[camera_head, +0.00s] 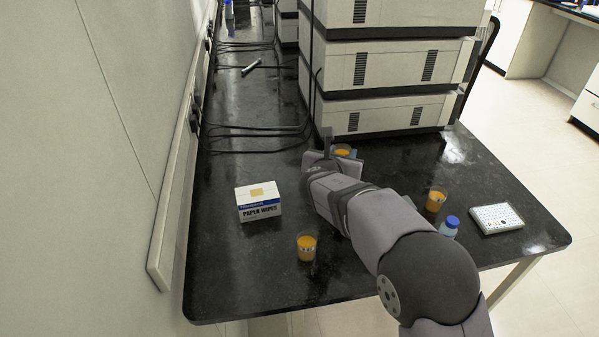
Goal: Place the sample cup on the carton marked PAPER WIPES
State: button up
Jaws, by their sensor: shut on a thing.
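The carton marked PAPER WIPES (260,211) is a small white and blue box standing on the black bench, left of my arm. My gripper (338,154) is beyond the carton and to its right, in front of the stacked instruments. It is shut on a sample cup (343,149) with orange contents. Only the top of this cup shows; my gripper and wrist hide the rest, so I cannot tell whether it touches the bench. The carton's top is bare apart from a tan patch.
Two similar orange cups stand on the bench, one near the front (307,247) and one right of my arm (436,201). A blue-capped bottle (449,226) and a white well plate (496,218) are at right. Cables (255,131) lie behind; stacked instruments (385,68) stand at the back.

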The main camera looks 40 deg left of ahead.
jog(key=s+a+r+n+g+y+p, duration=0.1)
jog(key=s+a+r+n+y+p, duration=0.15)
jog(key=s+a+r, duration=0.6)
jog(key=n+g+y, duration=0.3)
jog(key=n+y, duration=0.1)
send_over(257, 192)
jog(key=shift+f, duration=0.7)
jog(key=shift+m+t, duration=0.25)
jog(key=shift+t, duration=0.05)
jog(key=shift+f+b, duration=1.2)
jog(key=shift+f, duration=3.8)
jog(key=shift+f+b, duration=0.25)
jog(key=shift+b, duration=0.05)
jog(key=o, duration=1.1)
jog(key=shift+c, duration=0.2)
jog(key=shift+r, duration=0.2)
jog(key=b+v, duration=0.1)
jog(key=v, duration=1.1)
